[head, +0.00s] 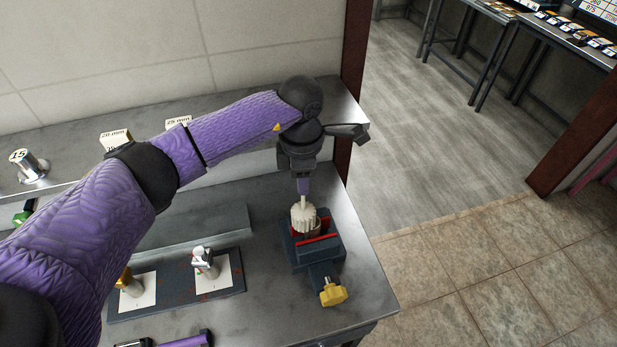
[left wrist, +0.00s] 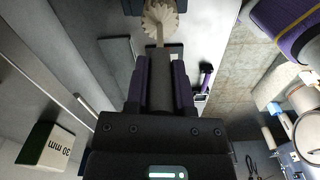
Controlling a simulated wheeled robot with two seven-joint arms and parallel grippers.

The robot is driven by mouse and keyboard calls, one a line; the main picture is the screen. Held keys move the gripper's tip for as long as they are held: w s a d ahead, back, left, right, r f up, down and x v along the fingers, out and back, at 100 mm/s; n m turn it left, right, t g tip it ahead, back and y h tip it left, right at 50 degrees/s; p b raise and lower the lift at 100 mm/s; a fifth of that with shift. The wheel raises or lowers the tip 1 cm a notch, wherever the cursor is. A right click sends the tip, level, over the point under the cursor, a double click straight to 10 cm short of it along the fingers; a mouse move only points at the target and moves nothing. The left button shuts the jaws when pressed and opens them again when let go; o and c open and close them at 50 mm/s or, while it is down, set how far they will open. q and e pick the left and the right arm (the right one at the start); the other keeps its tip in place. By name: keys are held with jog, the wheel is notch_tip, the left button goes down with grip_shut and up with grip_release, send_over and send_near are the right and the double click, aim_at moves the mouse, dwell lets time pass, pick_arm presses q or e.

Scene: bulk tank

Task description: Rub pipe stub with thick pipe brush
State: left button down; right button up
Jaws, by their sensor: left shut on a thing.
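My left gripper (head: 304,187) is shut on the grey handle (left wrist: 160,80) of the thick pipe brush and points down. The brush's pale, ridged bristle head (head: 304,217) is below the fingers, at the vise (head: 320,262) with red jaws. The bristle head also shows at the top of the left wrist view (left wrist: 162,20). I cannot make out the pipe stub; the brush head and vise jaws may hide it. I cannot tell whether the bristles touch it. My right gripper is not in view.
A yellow knob (head: 333,292) sticks out at the vise's front. A dark blue board (head: 178,288) left of it carries a silver fitting (head: 205,262) and a brass-topped piece on white cards. A shelf behind holds size labels. The bench's right front corner is clear.

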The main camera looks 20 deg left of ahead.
pick_arm(q)
notch_tip(320, 180, up, 2)
jog(key=shift+r+p, duration=0.15)
jog(key=shift+p, duration=0.15)
jog(key=shift+w+d+r+p, duration=0.15)
jog(key=shift+r+p, duration=0.4)
jog(key=shift+r, duration=0.1)
notch_tip(320, 180, up, 2)
jog(key=shift+r+p, duration=0.15)
jog(key=shift+p, duration=0.6)
jog(key=shift+r+p, duration=0.7)
jog(key=shift+r, duration=0.35)
